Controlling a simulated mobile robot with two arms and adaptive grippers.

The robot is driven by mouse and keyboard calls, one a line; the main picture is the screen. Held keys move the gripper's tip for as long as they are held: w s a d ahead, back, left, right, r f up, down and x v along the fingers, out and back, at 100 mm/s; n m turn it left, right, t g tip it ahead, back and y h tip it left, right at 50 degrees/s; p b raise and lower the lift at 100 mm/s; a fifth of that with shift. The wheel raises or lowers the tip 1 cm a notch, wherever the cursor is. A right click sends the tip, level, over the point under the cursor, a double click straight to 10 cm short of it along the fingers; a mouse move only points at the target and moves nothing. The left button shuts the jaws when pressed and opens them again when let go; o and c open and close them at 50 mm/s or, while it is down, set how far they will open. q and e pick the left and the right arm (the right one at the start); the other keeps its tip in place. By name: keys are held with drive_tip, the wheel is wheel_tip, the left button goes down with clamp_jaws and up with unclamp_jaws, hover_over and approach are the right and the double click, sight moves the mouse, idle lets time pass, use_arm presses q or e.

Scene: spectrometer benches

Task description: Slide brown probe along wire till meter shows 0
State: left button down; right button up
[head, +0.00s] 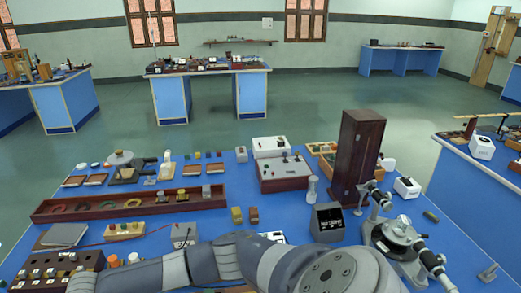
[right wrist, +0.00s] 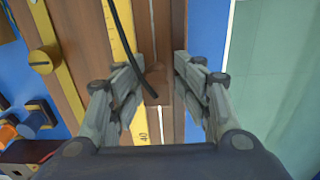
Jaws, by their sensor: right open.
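In the right wrist view my right gripper (right wrist: 158,62) is open, its fingers on either side of a brown piece (right wrist: 160,88) that looks like the probe. The piece sits over a long wooden board (right wrist: 80,38). A black lead (right wrist: 121,40) comes down from the top to it. A yellow scale (right wrist: 143,128) runs along the board just left of it, with a mark reading 40 near the bottom. No meter reading is legible. My left gripper is not in view.
In the head view the blue bench (head: 218,218) is crowded. A tall dark wooden case (head: 358,150), a dark sloped-front box (head: 327,222) and a metal spectrometer (head: 395,238) stand on it. A long red-brown tray (head: 130,208) lies left. My arm link crosses the front.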

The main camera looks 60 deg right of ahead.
drive_tip(key=shift+d+f, duration=0.1)
drive_tip(key=shift+d, duration=0.1)
drive_tip(key=shift+r, duration=0.25)
wheel_tip(320, 180, up, 12)
drive_tip(key=shift+a+f, duration=0.15)
